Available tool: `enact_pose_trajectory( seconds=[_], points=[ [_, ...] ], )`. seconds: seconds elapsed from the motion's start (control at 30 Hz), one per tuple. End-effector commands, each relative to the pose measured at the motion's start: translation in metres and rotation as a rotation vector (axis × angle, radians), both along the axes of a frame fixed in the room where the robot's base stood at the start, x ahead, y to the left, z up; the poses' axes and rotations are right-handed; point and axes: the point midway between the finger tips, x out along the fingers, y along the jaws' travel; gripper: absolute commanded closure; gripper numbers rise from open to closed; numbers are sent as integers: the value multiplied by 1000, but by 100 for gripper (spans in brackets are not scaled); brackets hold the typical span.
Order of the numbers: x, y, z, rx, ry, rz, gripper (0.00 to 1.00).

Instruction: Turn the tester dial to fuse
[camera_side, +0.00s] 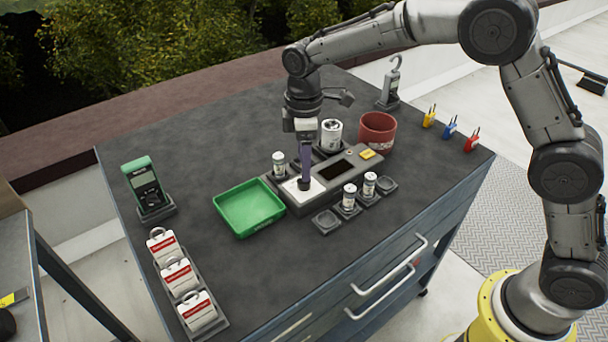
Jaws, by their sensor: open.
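The tester (336,171) is a grey box with a dark screen and a yellow label, in the middle of the dark worktop. My gripper (304,184) points down at the white panel (290,190) at the tester's left end. Its purple fingers reach down to this panel and cover the spot where a dial could be. The dial itself and its setting are hidden or too small to tell. I cannot tell whether the fingers touch it. The gripper is open, with no object visible in it.
A green tray (249,207) lies left of the tester. Small cylinders (349,197) stand in holders in front of it, and a red pot (377,132) behind. A green meter (146,184), white tagged packs (179,277) and coloured padlocks (450,128) stand farther out.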

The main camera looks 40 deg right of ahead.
Motion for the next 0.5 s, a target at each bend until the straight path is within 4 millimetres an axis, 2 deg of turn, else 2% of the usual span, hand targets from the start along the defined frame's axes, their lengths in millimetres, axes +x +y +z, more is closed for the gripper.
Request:
enact_pose_trajectory(
  seconds=[0.1,0.2,0.5],
  points=[
    [-1,0,-21,-1,4,0,33],
    [0,0,-33,0,1,0,33],
    [0,0,-48,0,0,0,33]
  ],
)
